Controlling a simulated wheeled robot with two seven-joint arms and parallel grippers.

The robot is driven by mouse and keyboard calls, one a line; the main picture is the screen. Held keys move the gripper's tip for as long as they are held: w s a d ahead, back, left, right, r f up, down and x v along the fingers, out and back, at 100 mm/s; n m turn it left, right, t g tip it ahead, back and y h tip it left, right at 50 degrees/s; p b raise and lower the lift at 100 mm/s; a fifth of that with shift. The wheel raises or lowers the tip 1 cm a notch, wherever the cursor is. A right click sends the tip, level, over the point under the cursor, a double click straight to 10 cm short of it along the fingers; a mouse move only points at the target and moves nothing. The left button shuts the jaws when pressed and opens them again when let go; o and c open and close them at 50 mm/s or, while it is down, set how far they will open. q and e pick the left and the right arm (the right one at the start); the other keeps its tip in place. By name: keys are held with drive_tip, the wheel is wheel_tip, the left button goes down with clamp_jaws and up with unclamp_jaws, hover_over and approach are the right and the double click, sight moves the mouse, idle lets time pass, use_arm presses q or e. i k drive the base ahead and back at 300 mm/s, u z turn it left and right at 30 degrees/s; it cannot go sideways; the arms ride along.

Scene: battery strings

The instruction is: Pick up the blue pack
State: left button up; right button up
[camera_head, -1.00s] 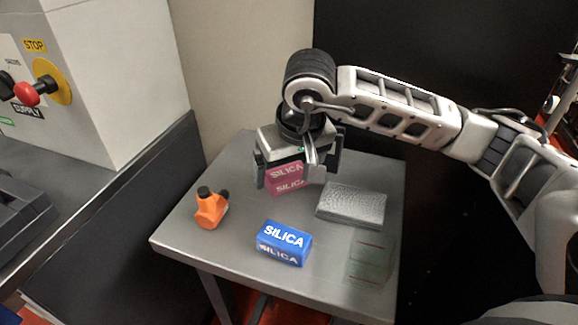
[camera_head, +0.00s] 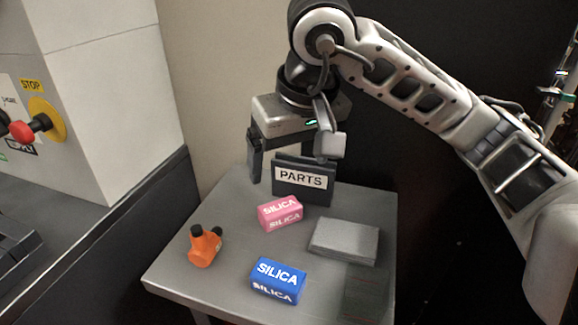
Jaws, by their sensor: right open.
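The blue pack (camera_head: 278,280), marked SILICA, lies near the front of the grey table (camera_head: 222,290). My right gripper (camera_head: 291,168) is open and empty above the back of the table, pointing down. It is behind and above the blue pack, well apart from it. My left gripper is not in view.
A pink SILICA pack (camera_head: 281,213) lies between the blue pack and a dark PARTS holder (camera_head: 303,181) at the back. An orange fitting (camera_head: 204,247) stands at the left. A grey textured block (camera_head: 344,240) lies at the right, with a faint see-through item (camera_head: 364,296) in front of it.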

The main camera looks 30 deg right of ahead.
sight(285, 284)
drive_tip(key=k, duration=1)
